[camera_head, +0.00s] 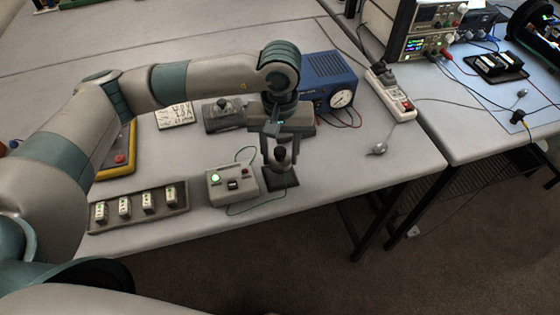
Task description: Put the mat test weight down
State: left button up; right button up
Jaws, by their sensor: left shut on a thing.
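The mat test weight (282,158) is a small dark knobbed piece near the front edge of the table. My left gripper (280,148) comes down from above and is shut on its knob. The weight is upright over a dark square mat (280,181); I cannot tell whether it touches the mat. Left of the mat stands a grey tester box (232,185) with a lit green lamp and a green wire. My right gripper is not in view.
A tray with several small white blocks (138,208) lies to the left. A blue box with a gauge (328,80) stands behind my gripper. A power strip (391,95) lies to the right. The table right of the mat is mostly clear.

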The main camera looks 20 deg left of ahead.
aim_at(280, 164)
pick_arm(q)
jog(key=shift+f+p, duration=1)
jog(key=shift+f, duration=0.95)
jog(key=shift+f+b, duration=0.25)
jog(key=shift+b, duration=0.2)
jog(key=o, duration=1.5)
jog(key=shift+o, duration=0.2)
jog(key=shift+r, duration=0.15)
